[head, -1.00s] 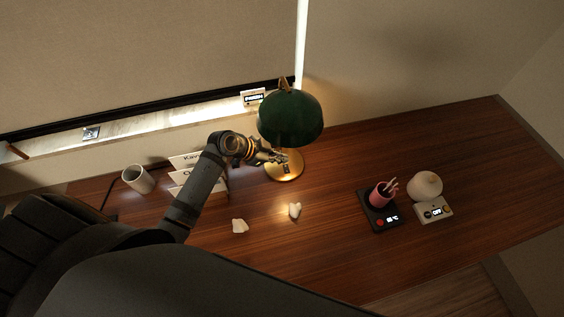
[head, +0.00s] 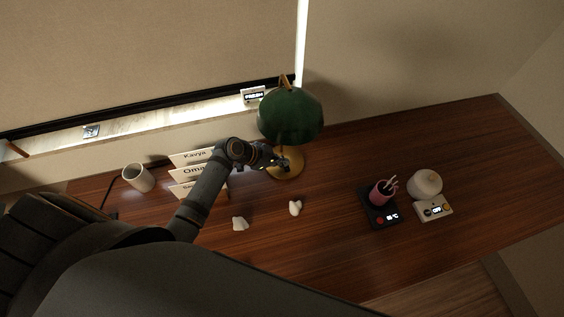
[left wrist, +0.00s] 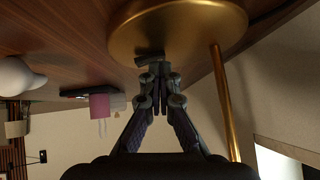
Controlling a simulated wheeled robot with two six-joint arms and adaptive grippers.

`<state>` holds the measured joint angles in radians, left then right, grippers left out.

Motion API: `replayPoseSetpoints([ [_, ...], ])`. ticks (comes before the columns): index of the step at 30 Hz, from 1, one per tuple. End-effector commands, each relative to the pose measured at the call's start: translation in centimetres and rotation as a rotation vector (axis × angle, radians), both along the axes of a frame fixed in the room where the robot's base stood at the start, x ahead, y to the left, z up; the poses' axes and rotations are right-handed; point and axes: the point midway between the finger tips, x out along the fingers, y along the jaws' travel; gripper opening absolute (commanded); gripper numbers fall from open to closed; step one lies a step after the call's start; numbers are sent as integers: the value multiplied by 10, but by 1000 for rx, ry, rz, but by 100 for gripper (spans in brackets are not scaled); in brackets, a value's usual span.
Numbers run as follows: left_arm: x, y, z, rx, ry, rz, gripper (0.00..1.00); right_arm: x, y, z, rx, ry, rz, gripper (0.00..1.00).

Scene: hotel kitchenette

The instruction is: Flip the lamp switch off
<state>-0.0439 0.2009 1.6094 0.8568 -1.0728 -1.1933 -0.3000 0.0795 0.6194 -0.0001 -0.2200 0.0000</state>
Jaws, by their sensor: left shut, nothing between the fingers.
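The desk lamp has a green dome shade (head: 291,116) and a round brass base (head: 290,173). The wood around the base shows no warm glow, so the lamp looks unlit. My left gripper (head: 281,164) is shut and empty, low under the shade's front edge at the base. The left wrist view shows its closed fingers (left wrist: 158,80) close to the brass base (left wrist: 190,38), with the brass pole (left wrist: 224,100) to the right. A small dark switch lever (left wrist: 148,59) sits at the base by the fingertips; whether they touch I cannot tell. My right gripper is not seen.
Name cards (head: 190,172) and a white mug (head: 138,177) stand left of my arm. Two small white pieces (head: 295,208) lie in front. A pink cup (head: 381,191) on a black warmer and a white rounded device (head: 425,184) stand right. The desk's right end is clear.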

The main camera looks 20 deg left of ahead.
Motion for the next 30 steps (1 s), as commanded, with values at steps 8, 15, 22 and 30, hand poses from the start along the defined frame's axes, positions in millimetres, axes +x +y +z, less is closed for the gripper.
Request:
replayPoseSetpoints([
  [8,-7,-2,-2,4,9,-2,0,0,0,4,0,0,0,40],
  [15,-16,-8,-1,1,11,-2,0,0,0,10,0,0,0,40],
  [22,-15,-8,0,2,8,-1,0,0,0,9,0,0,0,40],
  [30,-8,-8,29,2,6,6,0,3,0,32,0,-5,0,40],
])
